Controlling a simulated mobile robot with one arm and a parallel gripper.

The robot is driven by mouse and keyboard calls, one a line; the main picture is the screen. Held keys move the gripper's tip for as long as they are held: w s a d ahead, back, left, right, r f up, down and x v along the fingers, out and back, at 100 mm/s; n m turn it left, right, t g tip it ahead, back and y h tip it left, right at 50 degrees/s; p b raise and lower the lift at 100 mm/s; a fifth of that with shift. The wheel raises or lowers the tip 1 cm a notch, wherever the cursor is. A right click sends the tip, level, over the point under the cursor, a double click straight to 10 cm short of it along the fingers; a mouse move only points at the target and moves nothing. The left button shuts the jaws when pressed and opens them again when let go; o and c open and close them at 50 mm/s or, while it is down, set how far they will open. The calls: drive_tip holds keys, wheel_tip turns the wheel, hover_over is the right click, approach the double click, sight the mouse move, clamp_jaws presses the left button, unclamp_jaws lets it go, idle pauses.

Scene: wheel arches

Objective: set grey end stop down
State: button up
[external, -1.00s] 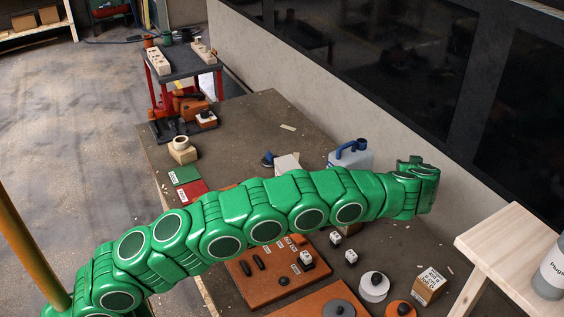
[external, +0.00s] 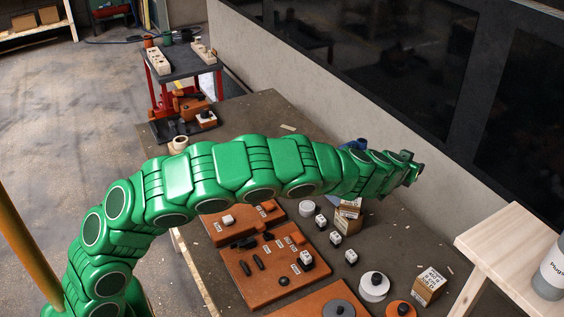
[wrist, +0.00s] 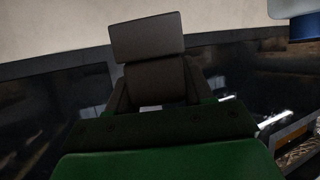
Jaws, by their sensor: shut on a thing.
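My gripper (external: 413,172) is at the end of my green arm, raised over the right side of the workbench near the wall. In the wrist view my gripper (wrist: 155,95) is shut on a dark grey block, which I take to be the grey end stop (wrist: 146,38). The block has a wide upper part and a narrower lower part between the fingers. In the external view it is too small and too hidden by the gripper to make out. No contact between it and any surface shows.
Orange boards (external: 262,275) with small parts lie on the workbench (external: 405,245). Small white-topped pieces, a white round part (external: 373,287) and cardboard boxes (external: 430,284) stand to their right. The blue-handled jug is mostly behind my arm. A pale wooden stand (external: 510,240) is at the right.

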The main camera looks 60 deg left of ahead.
drive_tip(key=shift+s+a+m+h, duration=0.25)
drive_tip(key=shift+s+a+m, duration=0.1)
drive_tip(key=shift+s, duration=0.3)
drive_tip(key=shift+s+a+m+h, duration=0.25)
drive_tip(key=shift+s+a+m, duration=0.1)
drive_tip(key=shift+s, duration=0.25)
drive_tip(key=s+a+r+m+h, duration=0.1)
drive_tip(key=s+a+m+h, duration=0.2)
drive_tip(key=s+a, duration=0.45)
drive_tip(key=s+a+r+m+h, duration=0.1)
drive_tip(key=s+a+m+h, duration=0.2)
drive_tip(key=s, duration=0.7)
drive_tip(key=s+a+f+n+y, duration=0.1)
drive_tip(key=s+a+f, duration=0.3)
drive_tip(key=s+a, duration=0.6)
drive_tip(key=s+a+f+n+t+y, duration=0.1)
drive_tip(key=s+a+f, duration=0.3)
drive_tip(key=s+a, duration=0.65)
drive_tip(key=s+a+f+n, duration=0.1)
drive_tip(key=s+a+f, duration=0.5)
drive_tip(key=a, duration=0.8)
drive_tip(key=shift+s+d+f, duration=0.1)
drive_tip(key=shift+s+f, duration=0.1)
drive_tip(key=shift+f, duration=0.8)
drive_tip(key=shift+s+d+f, duration=0.1)
drive_tip(key=shift+s+f, duration=0.05)
drive_tip(key=shift+f, duration=0.85)
drive_tip(key=shift+s+f, duration=0.2)
drive_tip(key=shift+f, duration=0.8)
drive_tip(key=shift+f, duration=0.15)
